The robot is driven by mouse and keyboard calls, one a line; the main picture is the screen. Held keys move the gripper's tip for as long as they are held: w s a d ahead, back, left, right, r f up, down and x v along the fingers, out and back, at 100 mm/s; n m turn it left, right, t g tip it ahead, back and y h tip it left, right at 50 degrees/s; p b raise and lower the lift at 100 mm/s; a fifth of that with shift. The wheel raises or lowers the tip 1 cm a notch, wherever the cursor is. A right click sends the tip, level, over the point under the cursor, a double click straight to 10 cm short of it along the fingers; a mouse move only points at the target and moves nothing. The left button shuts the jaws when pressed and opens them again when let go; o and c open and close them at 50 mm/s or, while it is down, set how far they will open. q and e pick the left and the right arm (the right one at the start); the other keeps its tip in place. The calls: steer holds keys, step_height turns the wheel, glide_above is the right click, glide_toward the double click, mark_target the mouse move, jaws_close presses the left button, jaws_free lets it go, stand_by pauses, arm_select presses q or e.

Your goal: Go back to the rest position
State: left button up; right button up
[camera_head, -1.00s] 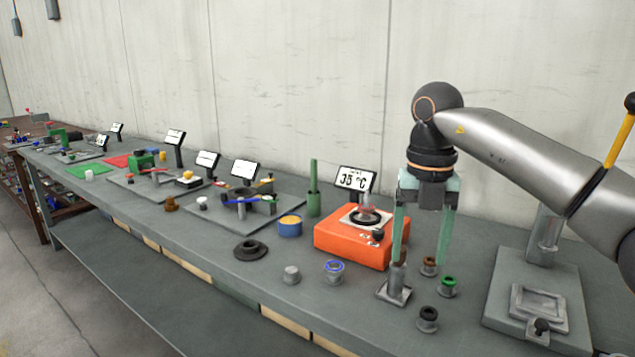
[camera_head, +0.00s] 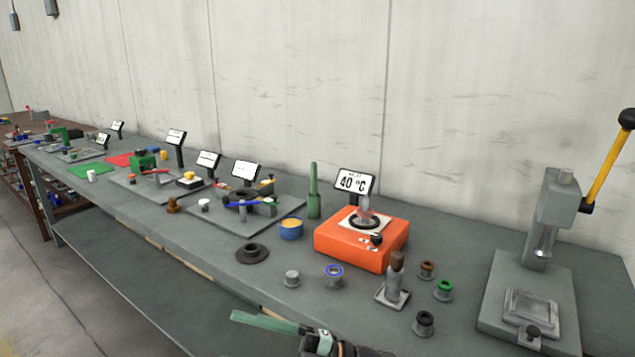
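One gripper (camera_head: 268,322), which I take to be my right, shows at the bottom centre edge. One pale green finger points left, in front of the bench's front edge. The rest is cut off by the frame, so its opening cannot be read. It appears clear of the bench objects. My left gripper is not in view. A small grey jack-like stand (camera_head: 392,296) with a brown top piece (camera_head: 397,262) stands upright on the bench, untouched.
A press (camera_head: 520,300) with a yellow lever is at far right. A black flanged ring (camera_head: 252,253) lies left on the bench (camera_head: 215,265).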

steer(key=d+f+m+t+h+p, duration=0.2)
steer(key=d+f+m+t+h, duration=1.25)
steer(key=m, duration=0.75)
steer(key=s+d+f+m+g+h+p, duration=0.1)
steer(key=s+d+f+m+g+h, duration=0.3)
steer(key=s+d+f, duration=0.8)
steer(key=s+f+m+g, duration=0.1)
steer(key=s+f+g, duration=0.1)
steer(key=s+f, duration=0.2)
steer(key=shift+s+d+f+m+p, duration=0.2)
steer(key=shift+d+f+m+p, duration=0.1)
steer(key=shift+d+p, duration=0.1)
steer(key=shift+o, duration=0.3)
